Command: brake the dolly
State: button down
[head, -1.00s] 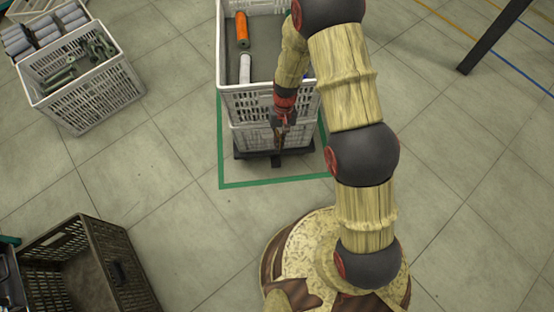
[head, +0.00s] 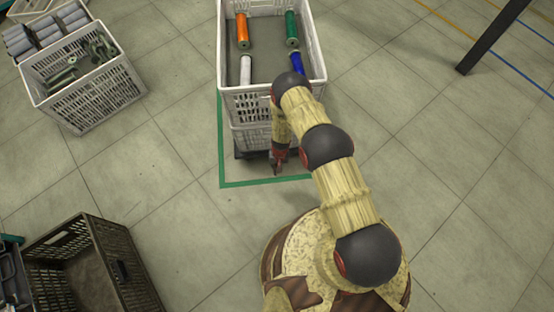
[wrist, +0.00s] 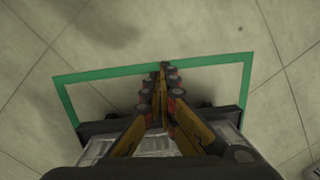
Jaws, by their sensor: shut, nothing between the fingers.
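The dolly (head: 243,154) is a low black base under a stack of white crates, inside a green floor outline. Its dark edge (wrist: 96,128) also shows in the wrist view, on both sides of my gripper. My gripper (head: 277,170) is shut and empty, pointing down low at the dolly's near side. In the wrist view the closed fingertips (wrist: 163,68) meet in front of the floor near the green line. The dark tab at the middle of the dolly's near edge is hidden behind my gripper. I cannot tell whether the fingers touch it.
The top white crate (head: 255,92) holds orange, green, white and blue bobbins. The green outline (head: 221,140) surrounds the dolly. A white crate of metal parts (head: 95,95) stands at the left, a dark crate (head: 120,262) at the lower left. A dark post (head: 490,38) stands at right.

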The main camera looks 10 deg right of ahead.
jog(key=w+d+t+h, duration=0.1)
jog(key=w+d+t, duration=0.1)
jog(key=w, duration=0.8)
jog(key=shift+w+r+n+t, duration=0.25)
jog(key=shift+n+t, duration=0.05)
jog(key=shift+t, duration=0.3)
jog(key=f+b, duration=0.2)
jog(key=w+f+b, duration=0.1)
jog(key=f+b, duration=0.1)
jog(key=f, duration=0.1)
jog(key=f+b, duration=0.2)
jog(key=f, duration=0.1)
jog(key=shift+w, duration=0.15)
jog(key=f+b, duration=0.1)
jog(key=b, duration=0.1)
jog(key=shift+w+f+b, duration=0.2)
jog(key=shift+f+b, duration=0.1)
jog(key=shift+f, duration=0.5)
jog(key=shift+s+f, duration=0.25)
jog(key=shift+f, duration=0.55)
jog(key=shift+s+f, duration=0.2)
jog(key=shift+f, duration=0.55)
jog(key=shift+a+p, duration=0.1)
jog(key=shift+p, duration=1)
